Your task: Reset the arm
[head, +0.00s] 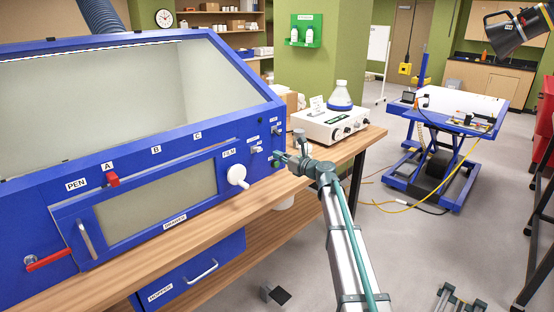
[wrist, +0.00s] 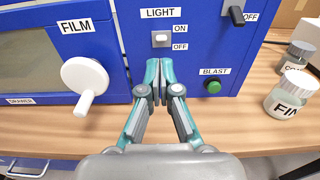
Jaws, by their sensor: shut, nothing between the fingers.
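My gripper (wrist: 160,68) is shut and empty in the wrist view, with its fingertips just below the light switch (wrist: 161,39) on the blue cabinet's front panel. I cannot tell whether the fingertips touch the panel. In the head view, my gripper (head: 284,158) is at the right end of the blue cabinet (head: 130,145), with my arm reaching up from the lower right. The white film knob (wrist: 85,76) is to the left of the fingers. The green blast button (wrist: 213,87) is to their right.
The wooden bench (head: 215,225) runs under the cabinet. Jars (wrist: 287,97) stand on it at the right in the wrist view.

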